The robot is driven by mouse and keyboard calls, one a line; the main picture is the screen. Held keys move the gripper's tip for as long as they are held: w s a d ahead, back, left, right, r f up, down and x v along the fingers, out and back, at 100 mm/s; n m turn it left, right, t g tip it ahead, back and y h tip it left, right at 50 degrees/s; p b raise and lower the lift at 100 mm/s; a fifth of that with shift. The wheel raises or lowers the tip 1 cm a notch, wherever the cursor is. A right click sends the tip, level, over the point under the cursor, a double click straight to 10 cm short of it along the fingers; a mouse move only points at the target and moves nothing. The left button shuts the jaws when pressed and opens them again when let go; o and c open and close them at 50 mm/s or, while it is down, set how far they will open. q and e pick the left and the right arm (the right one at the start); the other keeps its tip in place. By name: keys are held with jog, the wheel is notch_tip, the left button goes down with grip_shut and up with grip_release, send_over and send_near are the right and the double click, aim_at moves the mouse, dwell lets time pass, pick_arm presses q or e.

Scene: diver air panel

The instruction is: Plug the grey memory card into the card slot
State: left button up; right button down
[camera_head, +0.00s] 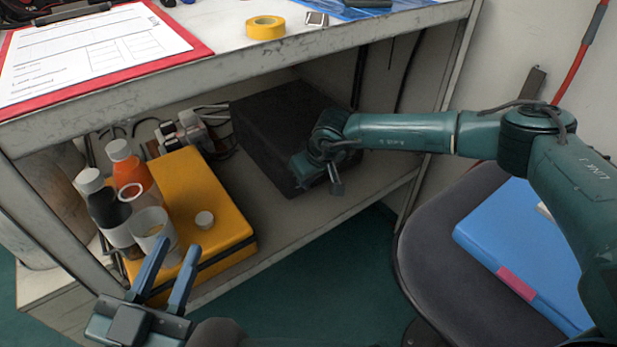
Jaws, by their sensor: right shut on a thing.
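My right gripper (335,182) is at the right front of a dark box (270,130) on the lower shelf. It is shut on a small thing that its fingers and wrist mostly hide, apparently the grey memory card. I cannot tell whether the card touches the box. I cannot make out the card slot; the arm covers part of the box's front. My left gripper (178,246) is open, its two blue fingers apart and empty, in front of the yellow case.
Above, the worktop edge (240,62) overhangs the shelf; yellow tape (265,27) and a clipboard (90,50) lie there. A chair (430,240) with a blue folder (520,245) stands right.

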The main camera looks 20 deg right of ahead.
pick_arm(q)
jog(key=shift+f+b, duration=0.5)
jog(key=shift+f, duration=0.25)
pick_arm(e)
jog(key=shift+w+a, duration=0.25)
jog(key=shift+w, duration=0.35)
dwell(0.3)
jog(key=c, duration=1.5)
grip_release()
pick_arm(q)
jog(key=shift+r, duration=0.1)
